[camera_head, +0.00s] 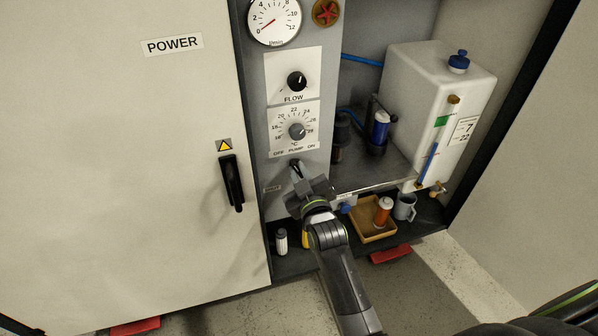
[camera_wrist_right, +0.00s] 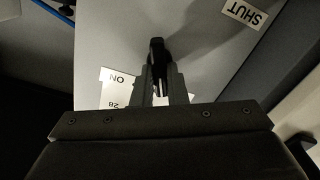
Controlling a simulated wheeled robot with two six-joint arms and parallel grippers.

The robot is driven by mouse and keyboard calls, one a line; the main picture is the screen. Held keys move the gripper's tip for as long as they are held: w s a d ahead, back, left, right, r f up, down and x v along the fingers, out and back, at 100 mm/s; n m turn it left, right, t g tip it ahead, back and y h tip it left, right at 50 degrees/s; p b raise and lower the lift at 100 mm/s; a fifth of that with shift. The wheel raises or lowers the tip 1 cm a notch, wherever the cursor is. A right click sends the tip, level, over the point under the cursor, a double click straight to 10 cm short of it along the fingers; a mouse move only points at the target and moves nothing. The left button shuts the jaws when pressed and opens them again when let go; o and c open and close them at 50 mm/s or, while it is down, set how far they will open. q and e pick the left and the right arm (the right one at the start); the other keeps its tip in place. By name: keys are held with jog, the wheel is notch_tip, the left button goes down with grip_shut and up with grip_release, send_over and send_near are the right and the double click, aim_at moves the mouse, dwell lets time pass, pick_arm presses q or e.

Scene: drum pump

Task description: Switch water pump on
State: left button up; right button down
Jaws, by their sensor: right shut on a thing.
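The pump switch (camera_head: 295,166) is a small black lever on the grey control panel, just below the label strip reading OFF, PUMP, ON. My right gripper (camera_head: 300,180) reaches up to it from below and is shut on it. In the right wrist view the black lever (camera_wrist_right: 156,55) stands between the two grey fingers (camera_wrist_right: 160,88), and the ON label shows upside down beside it. The gripper hides part of the lever in the head view, so its exact setting is hard to tell. My left gripper is not in view.
Above the switch are the temperature dial (camera_head: 297,131), flow knob (camera_head: 297,81) and round gauge (camera_head: 274,20). A cabinet door with a black handle (camera_head: 231,183) is at left. At right are a white tank (camera_head: 425,105), a wooden tray (camera_head: 368,229) and a grey mug (camera_head: 405,206).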

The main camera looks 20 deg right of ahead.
jog(key=shift+m, duration=0.4)
jog(key=shift+m+p, duration=0.3)
jog(key=shift+m, duration=0.5)
jog(key=m, duration=0.2)
jog(key=shift+d+m, duration=0.1)
jog(key=shift+m, duration=0.3)
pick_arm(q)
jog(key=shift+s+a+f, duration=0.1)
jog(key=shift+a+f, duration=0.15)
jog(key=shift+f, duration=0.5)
pick_arm(e)
jog(key=shift+d+m, duration=0.15)
jog(key=shift+m, duration=2.75)
jog(key=c, duration=1.4)
grip_release()
jog(key=shift+c, duration=0.2)
